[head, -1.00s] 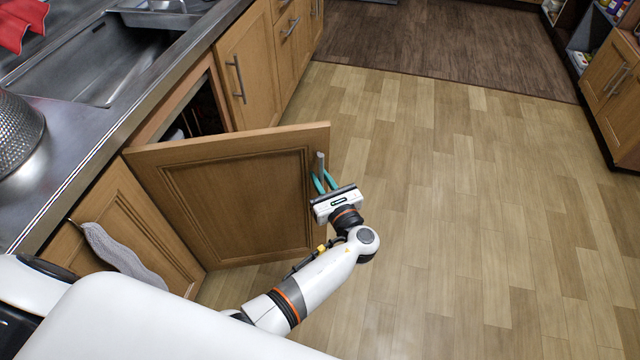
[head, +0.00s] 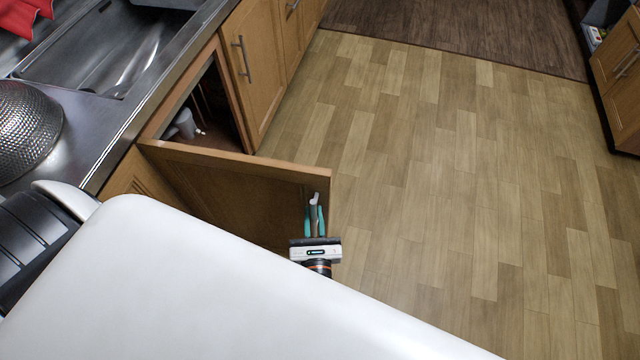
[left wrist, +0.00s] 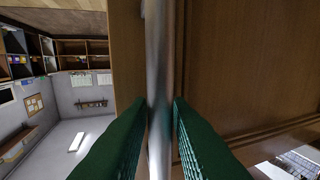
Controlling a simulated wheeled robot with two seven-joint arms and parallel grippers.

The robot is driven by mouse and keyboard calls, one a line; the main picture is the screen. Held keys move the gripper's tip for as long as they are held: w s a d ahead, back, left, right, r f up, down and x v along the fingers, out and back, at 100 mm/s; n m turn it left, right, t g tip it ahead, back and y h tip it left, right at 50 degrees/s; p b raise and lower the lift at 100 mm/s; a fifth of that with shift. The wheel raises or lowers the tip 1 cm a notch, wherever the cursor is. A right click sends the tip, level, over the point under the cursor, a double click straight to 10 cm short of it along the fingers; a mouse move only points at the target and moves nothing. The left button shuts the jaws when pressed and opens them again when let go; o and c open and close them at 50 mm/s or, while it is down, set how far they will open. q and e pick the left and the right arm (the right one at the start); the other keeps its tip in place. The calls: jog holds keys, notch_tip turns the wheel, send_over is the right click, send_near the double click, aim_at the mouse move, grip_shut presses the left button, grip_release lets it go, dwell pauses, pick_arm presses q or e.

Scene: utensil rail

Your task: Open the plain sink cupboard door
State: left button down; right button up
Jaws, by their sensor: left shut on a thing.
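The plain sink cupboard door (head: 240,195) stands swung well out from the cabinet in the head view, its free edge towards the floor on the right. Its metal bar handle (head: 313,200) is near that edge; the handle also runs upright through the left wrist view (left wrist: 160,70). My left gripper (head: 315,222) is shut on the handle, with its green fingers on either side of the bar. The open cupboard (head: 205,110) shows a dark inside with a white-grey object (head: 185,124) in it. My right gripper is not in view.
A steel sink (head: 100,45) is set in the counter, with a hammered metal bowl (head: 28,125) and a red cloth (head: 22,14) on it. A neighbouring door (head: 255,70) is closed. The wooden floor (head: 450,190) to the right is clear.

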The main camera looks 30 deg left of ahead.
pick_arm(q)
jog(key=shift+s+m+t+h+p, duration=0.45)
jog(key=shift+s+h, duration=0.25)
jog(key=shift+s, duration=1.15)
jog(key=c, duration=1.3)
grip_release()
jog(key=shift+c, duration=0.2)
jog(key=shift+d, duration=0.1)
jog(key=b+v, duration=0.1)
jog(key=v, duration=1.1)
jog(key=shift+b, duration=0.3)
jog(key=shift+r, duration=0.1)
